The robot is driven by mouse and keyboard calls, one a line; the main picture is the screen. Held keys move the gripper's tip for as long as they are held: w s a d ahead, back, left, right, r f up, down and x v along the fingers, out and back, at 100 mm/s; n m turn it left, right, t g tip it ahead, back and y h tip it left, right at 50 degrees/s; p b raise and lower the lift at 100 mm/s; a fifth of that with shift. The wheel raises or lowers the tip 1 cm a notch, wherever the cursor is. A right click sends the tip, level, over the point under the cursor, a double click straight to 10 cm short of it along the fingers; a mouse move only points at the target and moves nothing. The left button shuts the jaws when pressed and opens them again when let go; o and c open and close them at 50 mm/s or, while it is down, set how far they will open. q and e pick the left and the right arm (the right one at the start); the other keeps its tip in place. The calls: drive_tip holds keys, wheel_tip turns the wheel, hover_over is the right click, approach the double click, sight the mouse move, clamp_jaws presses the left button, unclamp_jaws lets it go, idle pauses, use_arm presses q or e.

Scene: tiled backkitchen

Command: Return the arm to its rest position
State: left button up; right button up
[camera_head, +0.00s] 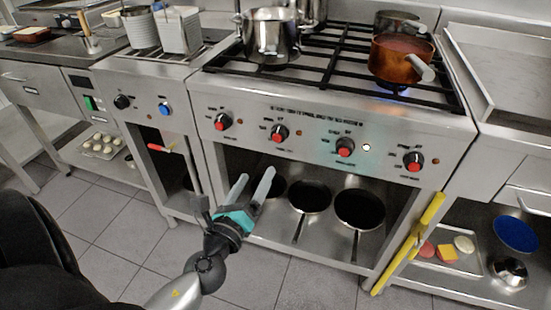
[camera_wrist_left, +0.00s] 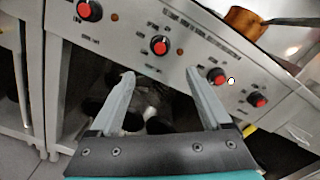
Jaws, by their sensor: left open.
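My left gripper (camera_head: 251,185) is open and empty in front of the stove (camera_head: 330,115), below its row of red knobs. In the left wrist view, the two fingers of the left gripper (camera_wrist_left: 160,95) stand apart, with the stove's front panel (camera_wrist_left: 200,45) and open lower shelf beyond them. No object is between the fingers. My left arm (camera_head: 205,265) comes up from the bottom of the head view. My right gripper is not in view.
A copper pot (camera_head: 398,62) sits over a blue flame, and a steel pot (camera_head: 270,35) stands on the left burners. Pans (camera_head: 310,196) lie on the shelf below. The tiled floor (camera_head: 300,283) in front is clear.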

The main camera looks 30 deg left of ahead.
use_arm(q)
drive_tip(key=s+d+f+n+g+h+p, duration=0.1)
drive_tip(key=s+f+n+g, duration=0.2)
drive_tip(key=f, duration=0.5)
drive_tip(key=s+f+n+g+p, duration=0.15)
drive_tip(key=f+n, duration=0.25)
drive_tip(key=f, duration=0.4)
drive_tip(key=s+d+f+n+g+h+p, duration=0.1)
drive_tip(key=s+f+n+g, duration=0.2)
drive_tip(key=f, duration=0.5)
drive_tip(key=s+d+f+n+g+h+p, duration=0.1)
drive_tip(key=s+f+n+g, duration=0.2)
drive_tip(key=s+f+n, duration=0.4)
drive_tip(key=s+d+f+n+g+p, duration=0.2)
drive_tip(key=s+f+n+g, duration=0.2)
drive_tip(key=s, duration=0.9)
wheel_tip(320, 180, down, 4)
drive_tip(key=n, duration=0.3)
drive_tip(key=shift+s+r+n+h, duration=0.25)
drive_tip(key=shift+n+h, duration=0.05)
drive_tip(key=shift+h, duration=0.1)
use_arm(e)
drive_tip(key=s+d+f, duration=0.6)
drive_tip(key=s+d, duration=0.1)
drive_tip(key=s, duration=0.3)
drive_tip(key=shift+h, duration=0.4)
